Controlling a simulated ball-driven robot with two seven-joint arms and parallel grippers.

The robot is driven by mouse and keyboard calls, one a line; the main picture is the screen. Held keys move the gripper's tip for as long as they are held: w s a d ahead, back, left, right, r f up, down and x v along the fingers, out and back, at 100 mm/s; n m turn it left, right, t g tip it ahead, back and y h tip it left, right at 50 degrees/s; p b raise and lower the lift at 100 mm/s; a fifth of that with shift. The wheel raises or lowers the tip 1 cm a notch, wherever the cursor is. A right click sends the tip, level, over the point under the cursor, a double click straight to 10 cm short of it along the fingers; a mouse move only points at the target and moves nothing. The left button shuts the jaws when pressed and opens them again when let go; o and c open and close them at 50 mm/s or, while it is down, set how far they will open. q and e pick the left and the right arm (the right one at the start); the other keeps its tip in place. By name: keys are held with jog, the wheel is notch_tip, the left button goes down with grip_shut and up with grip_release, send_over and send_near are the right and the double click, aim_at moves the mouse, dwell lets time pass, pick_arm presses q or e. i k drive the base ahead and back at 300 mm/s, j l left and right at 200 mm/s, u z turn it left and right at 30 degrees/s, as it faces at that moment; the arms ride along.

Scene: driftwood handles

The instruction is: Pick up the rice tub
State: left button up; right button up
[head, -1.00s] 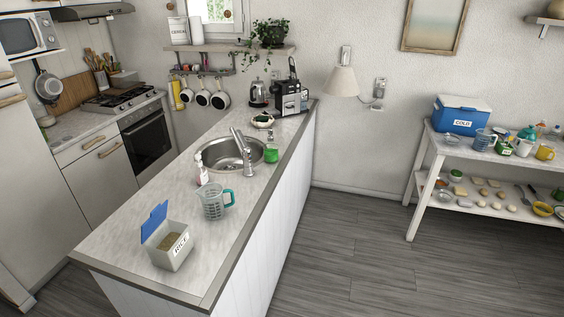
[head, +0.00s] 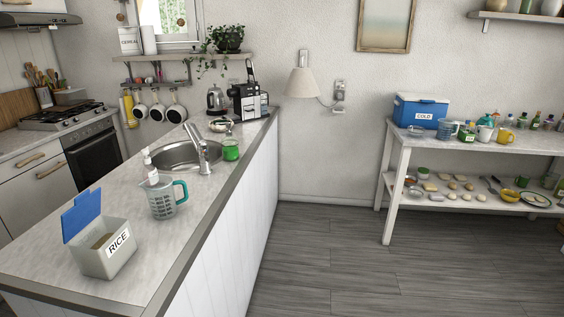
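The rice tub (head: 98,256) stands upright near the front end of the counter (head: 150,285), at the lower left of the head view. It is a pale box with a white label reading RICE. Its blue lid (head: 81,214) is open and tilted up at the back left. Tan contents show inside. Neither of my grippers is in view.
A measuring jug (head: 162,199) with a teal handle stands behind the tub, with a soap bottle (head: 150,168) and sink (head: 178,155) beyond. A white table (head: 398,160) with a blue cooler (head: 420,111) stands at right. Grey floor (head: 320,265) between is clear.

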aim_at(100, 250)
jog(key=j+u, duration=0.1)
jog(key=u, duration=1.25)
